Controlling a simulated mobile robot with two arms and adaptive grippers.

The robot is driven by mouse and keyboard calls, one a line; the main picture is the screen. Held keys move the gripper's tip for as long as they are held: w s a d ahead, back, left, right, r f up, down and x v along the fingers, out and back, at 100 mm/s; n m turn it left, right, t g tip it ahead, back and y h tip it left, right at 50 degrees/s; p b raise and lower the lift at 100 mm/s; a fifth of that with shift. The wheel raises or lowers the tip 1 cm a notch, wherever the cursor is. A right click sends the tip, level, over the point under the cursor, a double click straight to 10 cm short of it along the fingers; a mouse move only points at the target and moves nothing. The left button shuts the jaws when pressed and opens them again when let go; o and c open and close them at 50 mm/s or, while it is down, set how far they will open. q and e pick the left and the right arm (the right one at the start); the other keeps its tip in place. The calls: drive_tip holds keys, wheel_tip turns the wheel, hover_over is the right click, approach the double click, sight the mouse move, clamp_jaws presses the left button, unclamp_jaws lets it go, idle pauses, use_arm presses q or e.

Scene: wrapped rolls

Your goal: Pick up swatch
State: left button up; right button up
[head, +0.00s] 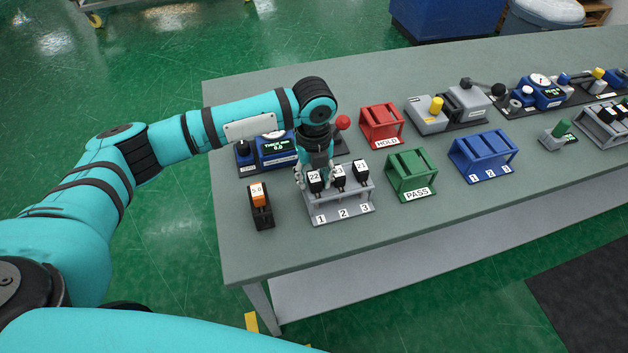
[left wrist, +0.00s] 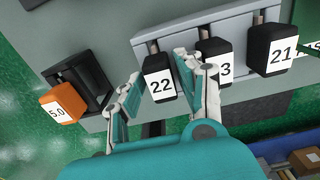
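Three black swatch blocks with white labels stand in a grey rack (head: 343,209) with slots marked 1, 2 and 3. The block labelled 22 (left wrist: 158,88) is at slot 1. The middle block (left wrist: 216,70) has its label partly hidden by a finger, with a 3 showing. The block labelled 21 (left wrist: 272,50) is at slot 3. My left gripper (head: 314,176) is low over the rack; in the left wrist view its fingers (left wrist: 158,70) are apart, one on each side of block 22. I cannot tell whether they touch it. My right gripper is not in view.
An orange block marked 5.0 (head: 258,196) sits in a black holder left of the rack. A blue gauge (head: 275,152) stands behind. A green PASS rack (head: 411,173), red HOLD rack (head: 381,123) and blue rack (head: 484,154) are to the right. The table's front right is clear.

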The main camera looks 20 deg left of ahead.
use_arm(q)
drive_tip(key=shift+f, duration=0.1)
clamp_jaws()
